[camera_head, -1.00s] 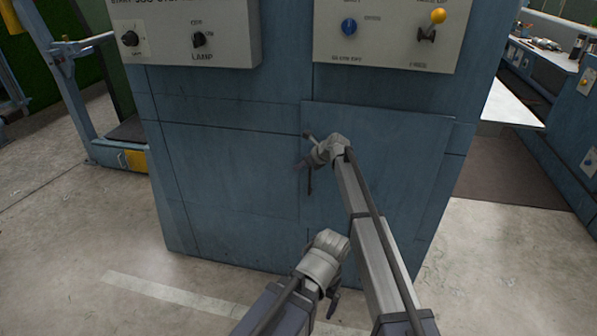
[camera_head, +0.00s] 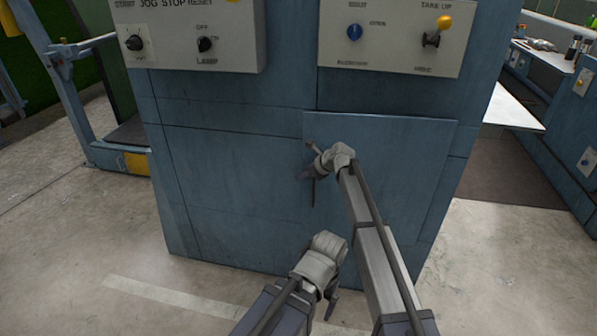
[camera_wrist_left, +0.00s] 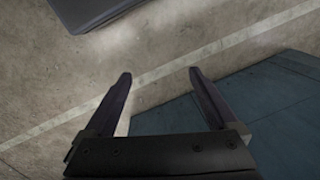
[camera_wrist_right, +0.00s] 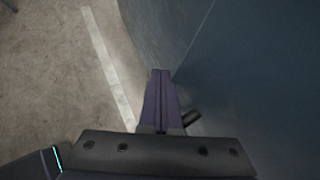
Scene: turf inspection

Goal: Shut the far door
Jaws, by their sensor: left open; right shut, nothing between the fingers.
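A flat blue door panel (camera_head: 400,190) is on the front of the blue cabinet, below the control boxes. Its top edge and left edge show; it looks closed or nearly so, and I cannot tell whether a small gap remains. My right gripper (camera_head: 308,172) is shut and empty at the door's left edge, close to the panel. In the right wrist view its fingers (camera_wrist_right: 161,85) are together beside the blue surface, with a short dark rod (camera_wrist_right: 191,118) next to them. My left gripper (camera_wrist_left: 160,78) is open and empty, low in front of the cabinet, above the floor.
Two control boxes with knobs, one left (camera_head: 190,38) and one right (camera_head: 390,38), sit above the door. A blue frame (camera_head: 85,110) stands at left. A bench (camera_head: 550,60) runs along the right. The concrete floor (camera_head: 80,240) is clear at front left.

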